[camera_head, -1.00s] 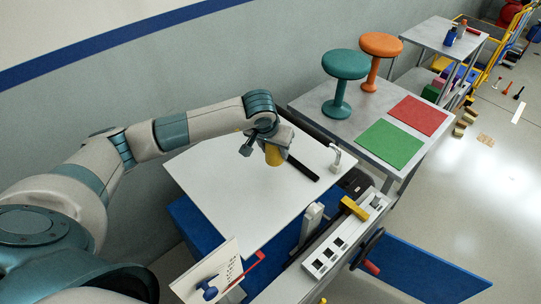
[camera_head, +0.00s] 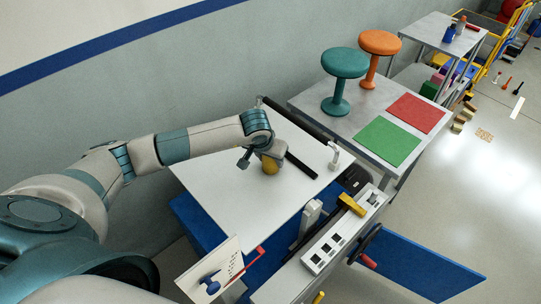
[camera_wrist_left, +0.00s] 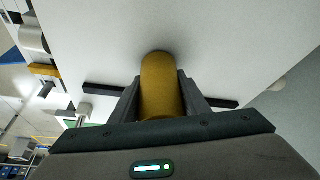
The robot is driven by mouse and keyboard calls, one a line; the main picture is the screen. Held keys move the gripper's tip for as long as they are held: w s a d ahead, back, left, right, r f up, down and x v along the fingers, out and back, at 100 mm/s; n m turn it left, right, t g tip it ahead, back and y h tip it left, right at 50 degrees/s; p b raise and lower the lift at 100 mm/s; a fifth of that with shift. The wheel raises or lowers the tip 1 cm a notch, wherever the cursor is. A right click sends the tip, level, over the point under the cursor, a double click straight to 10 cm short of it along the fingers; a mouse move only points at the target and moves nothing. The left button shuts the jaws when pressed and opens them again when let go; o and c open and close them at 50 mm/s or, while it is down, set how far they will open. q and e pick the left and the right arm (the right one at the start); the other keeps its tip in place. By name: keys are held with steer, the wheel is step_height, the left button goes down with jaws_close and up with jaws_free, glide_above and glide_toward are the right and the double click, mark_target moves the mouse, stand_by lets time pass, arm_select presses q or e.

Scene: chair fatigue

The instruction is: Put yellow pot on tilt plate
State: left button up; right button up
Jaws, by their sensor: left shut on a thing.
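The yellow pot (camera_head: 270,166) is a small cylinder held by my left gripper (camera_head: 268,158) over the white tilt plate (camera_head: 235,195). In the left wrist view the pot (camera_wrist_left: 161,85) sits between the two dark fingers of the gripper (camera_wrist_left: 160,95), which are shut on it. The plate's white surface (camera_wrist_left: 215,40) fills much of that view behind the pot. The pot is at or close above the plate; I cannot tell whether it touches. The gripper hides part of the pot in the head view. My right gripper is not in view.
A black bar (camera_head: 302,166) lies on the plate right of the pot. A metal bracket (camera_head: 334,156) stands at the plate's right edge. A grey table (camera_head: 355,117) beyond holds a teal stool (camera_head: 342,78), an orange stool (camera_head: 377,50), and green (camera_head: 388,141) and red mats (camera_head: 416,112).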

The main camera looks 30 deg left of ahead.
arm_select(q)
steer(key=shift+f+b, duration=0.2)
steer(key=shift+b, duration=0.1)
steer(key=o, duration=1.1)
steer(key=shift+r, duration=0.15)
steer(key=shift+r+p, duration=0.15)
steer(key=shift+p, duration=0.25)
steer(key=shift+r+b, duration=0.2)
steer(key=shift+b, duration=0.15)
steer(key=shift+b+v, duration=1.75)
steer(key=shift+v, duration=3.95)
